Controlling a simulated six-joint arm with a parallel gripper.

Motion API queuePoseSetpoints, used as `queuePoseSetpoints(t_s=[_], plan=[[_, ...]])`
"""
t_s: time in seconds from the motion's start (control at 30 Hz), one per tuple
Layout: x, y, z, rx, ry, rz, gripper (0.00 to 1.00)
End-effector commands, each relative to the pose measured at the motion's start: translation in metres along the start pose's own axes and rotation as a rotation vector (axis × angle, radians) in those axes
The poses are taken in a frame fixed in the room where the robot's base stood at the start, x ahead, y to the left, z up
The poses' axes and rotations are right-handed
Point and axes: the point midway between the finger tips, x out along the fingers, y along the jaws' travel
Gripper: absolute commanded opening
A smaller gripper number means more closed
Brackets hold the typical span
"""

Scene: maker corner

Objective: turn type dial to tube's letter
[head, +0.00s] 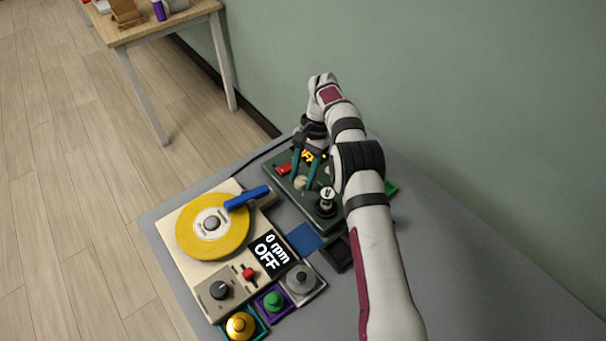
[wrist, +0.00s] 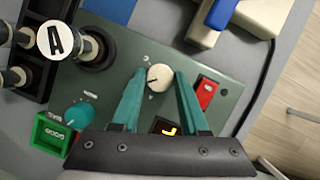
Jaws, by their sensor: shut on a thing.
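The type dial is a small cream knob (wrist: 159,77) with a dark pointer mark, on a dark green panel (wrist: 125,60). My gripper (wrist: 160,76) has its two teal fingers on either side of the knob, shut on it. In the head view the knob (head: 299,182) shows between the fingers (head: 305,176). A tube (wrist: 55,40) with a white cap marked with a black A stands left of the knob in the wrist view. The tube (head: 327,193) also shows in the head view. The dial's letters are too small to read.
A red switch (wrist: 206,92), a partly hidden orange-lit display (wrist: 168,127) and a teal knob (wrist: 80,113) are on the panel. A green box (wrist: 52,133) sits beside it. A turntable device with a yellow disc (head: 185,228) stands left in the head view.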

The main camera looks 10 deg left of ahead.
Motion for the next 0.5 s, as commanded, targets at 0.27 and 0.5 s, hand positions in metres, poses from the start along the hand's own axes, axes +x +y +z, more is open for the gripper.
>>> queuePoseSetpoints(t_s=[0.27,0.5], plan=[[0.0009,-0.0018,0.0008,-0.175,-0.002,0.072,0.0],[0.0011,-0.0022,0.0012,-0.266,-0.002,0.11,0.0]])
